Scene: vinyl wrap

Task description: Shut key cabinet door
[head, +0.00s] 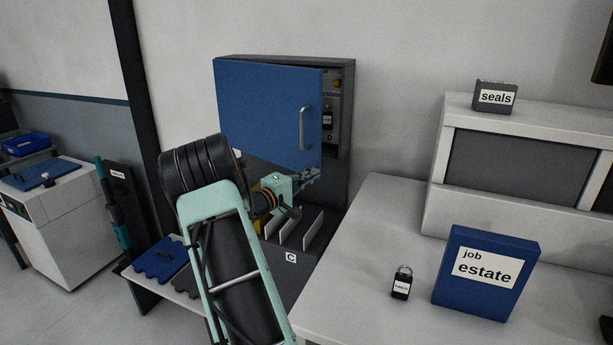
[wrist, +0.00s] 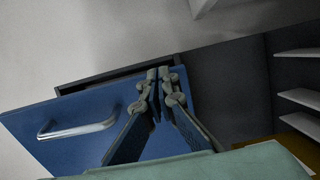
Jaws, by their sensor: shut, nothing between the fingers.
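The key cabinet (head: 340,180) is a dark grey box against the wall. Its blue door (head: 265,110) is partly open, with a gap on the right showing the inside. A silver bar handle (head: 304,128) is near the door's right edge; it also shows in the wrist view (wrist: 78,128). My gripper (head: 316,173) is shut and empty by the door's lower right corner. In the wrist view the fingers (wrist: 159,75) overlap the blue door (wrist: 60,110) close to its edge; I cannot tell whether they touch it.
A grey unit with upright dividers (head: 300,228) marked C stands below the cabinet. To the right, a white desk (head: 365,230) holds a small padlock (head: 401,284) and a blue "job estate" box (head: 484,272). A "seals" box (head: 495,97) sits on the raised shelf.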

